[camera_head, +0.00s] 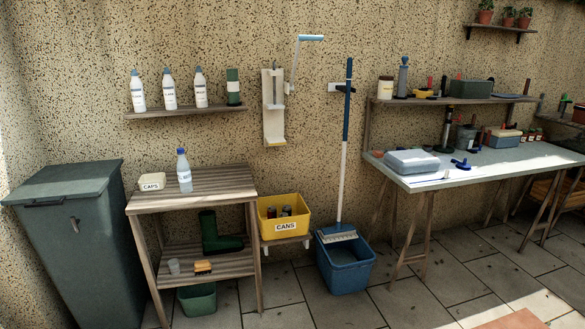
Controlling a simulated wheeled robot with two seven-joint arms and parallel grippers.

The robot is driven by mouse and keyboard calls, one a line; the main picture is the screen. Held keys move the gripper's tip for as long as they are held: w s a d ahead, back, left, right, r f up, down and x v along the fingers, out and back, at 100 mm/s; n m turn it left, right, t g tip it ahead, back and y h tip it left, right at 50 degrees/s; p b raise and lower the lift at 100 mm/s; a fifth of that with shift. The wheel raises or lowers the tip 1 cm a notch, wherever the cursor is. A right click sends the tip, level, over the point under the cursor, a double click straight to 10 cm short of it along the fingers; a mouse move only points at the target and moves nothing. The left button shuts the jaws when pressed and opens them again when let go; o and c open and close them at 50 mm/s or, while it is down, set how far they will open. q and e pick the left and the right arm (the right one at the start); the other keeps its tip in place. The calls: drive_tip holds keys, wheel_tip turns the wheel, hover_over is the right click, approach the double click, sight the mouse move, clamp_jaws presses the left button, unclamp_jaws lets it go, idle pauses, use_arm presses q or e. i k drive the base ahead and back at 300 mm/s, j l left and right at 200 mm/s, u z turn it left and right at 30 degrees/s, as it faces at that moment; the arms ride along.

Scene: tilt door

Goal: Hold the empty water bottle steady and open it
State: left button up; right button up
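A clear water bottle (184,172) with a blue cap (181,151) stands upright on the slatted top of a wooden table at left. The cap is on the bottle. From this view I cannot tell whether the bottle is empty. Neither of my grippers shows in the head view, and nothing touches the bottle.
A white box labelled CAPS (152,182) sits left of the bottle on the wooden table (225,180). A green bin (70,240) stands left. A yellow CANS box (284,222) and a blue bucket (345,265) with a mop stand right. The tiled floor in front is clear.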

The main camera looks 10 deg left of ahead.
sight(183, 166)
drive_tip(key=i+u, duration=0.15)
drive_tip(key=i, duration=0.3)
drive_tip(key=i+l+u, duration=0.2)
drive_tip(key=i, duration=0.25)
drive_tip(key=i+l+u, duration=0.15)
drive_tip(key=i, duration=0.3)
drive_tip(key=i+l+u, duration=0.15)
drive_tip(key=i, duration=0.25)
